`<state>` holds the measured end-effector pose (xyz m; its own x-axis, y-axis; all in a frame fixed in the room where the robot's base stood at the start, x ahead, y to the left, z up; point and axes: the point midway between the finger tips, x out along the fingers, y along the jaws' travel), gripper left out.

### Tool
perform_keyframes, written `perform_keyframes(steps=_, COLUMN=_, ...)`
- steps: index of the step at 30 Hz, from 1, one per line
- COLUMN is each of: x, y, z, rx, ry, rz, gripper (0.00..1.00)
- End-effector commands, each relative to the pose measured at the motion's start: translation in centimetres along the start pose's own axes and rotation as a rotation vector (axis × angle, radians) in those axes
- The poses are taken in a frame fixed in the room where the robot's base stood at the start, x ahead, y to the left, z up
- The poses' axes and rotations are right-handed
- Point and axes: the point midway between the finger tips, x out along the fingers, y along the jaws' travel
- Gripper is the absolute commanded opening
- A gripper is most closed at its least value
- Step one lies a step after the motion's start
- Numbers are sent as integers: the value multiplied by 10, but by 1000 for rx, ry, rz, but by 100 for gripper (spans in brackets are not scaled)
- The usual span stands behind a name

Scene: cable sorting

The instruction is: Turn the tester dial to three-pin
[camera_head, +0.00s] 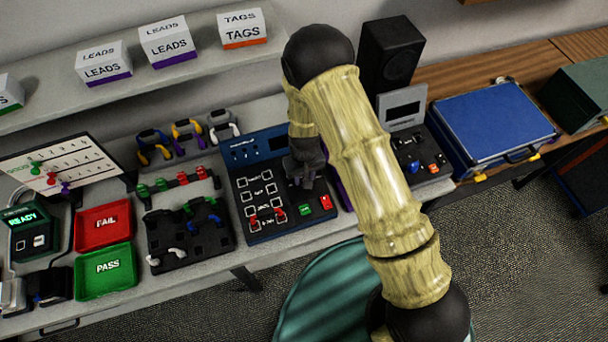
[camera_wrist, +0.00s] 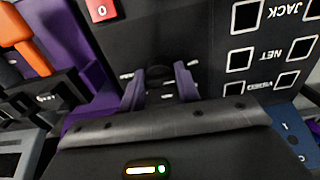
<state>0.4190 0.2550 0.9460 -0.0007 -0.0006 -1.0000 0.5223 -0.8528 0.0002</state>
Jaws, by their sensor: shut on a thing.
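The tester (camera_head: 257,188) is a dark blue panel on the bench in the head view, with white-outlined labelled sockets down its left side. It also shows in the wrist view (camera_wrist: 210,40), upside down. My gripper (camera_head: 305,182) is over the tester's right half, partly hidden by my arm in the head view. In the wrist view my gripper (camera_wrist: 160,88) has its two purple-grey fingers shut on the dark dial (camera_wrist: 160,73), one on each side. The dial's pointer is not readable, and the small labels around it are mostly hidden or blurred.
A red button (camera_head: 326,202) and a green button (camera_head: 305,209) sit near the dial. A cable rack (camera_head: 187,240) stands left, then the red FAIL tray (camera_head: 103,226) and green PASS tray (camera_head: 105,271). Right are a device with a screen (camera_head: 403,108) and a blue case (camera_head: 492,122).

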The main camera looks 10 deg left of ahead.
Motion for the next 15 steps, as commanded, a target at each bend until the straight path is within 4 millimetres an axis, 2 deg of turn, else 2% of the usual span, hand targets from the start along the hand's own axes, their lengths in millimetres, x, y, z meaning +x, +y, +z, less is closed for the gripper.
perform_keyframes(steps=8, x=0, y=-1, z=-1, rx=34, ry=3, rz=-1, gripper=9)
perform_keyframes(steps=15, x=0, y=0, z=-2, rx=144, ry=5, rz=-1, gripper=9)
